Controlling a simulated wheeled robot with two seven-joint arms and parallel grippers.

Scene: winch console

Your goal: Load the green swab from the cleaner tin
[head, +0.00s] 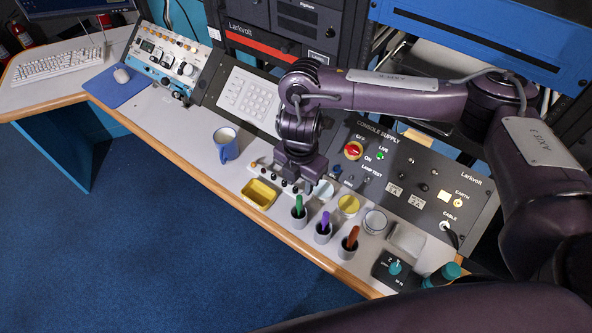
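The green swab (299,204) stands upright in a small grey holder near the front of the console desk. A purple swab (325,220) and a brown-red swab (352,236) stand in similar holders to its right. Behind them is a row of round tins: a pale blue one (323,189), a yellow one (348,204) and a grey one (375,221). I cannot read which is the cleaner tin. My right gripper (298,183) points down just behind the green swab, seemingly apart from it. Its fingertips are small and dark, so their opening is unclear. My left gripper is out of view.
A yellow tray (259,193) and a blue mug (225,144) stand left of the swabs. A pale square dish (406,240), a black switch box (392,271) and a teal-capped item (446,273) are at right. The console supply panel (420,178) rises behind.

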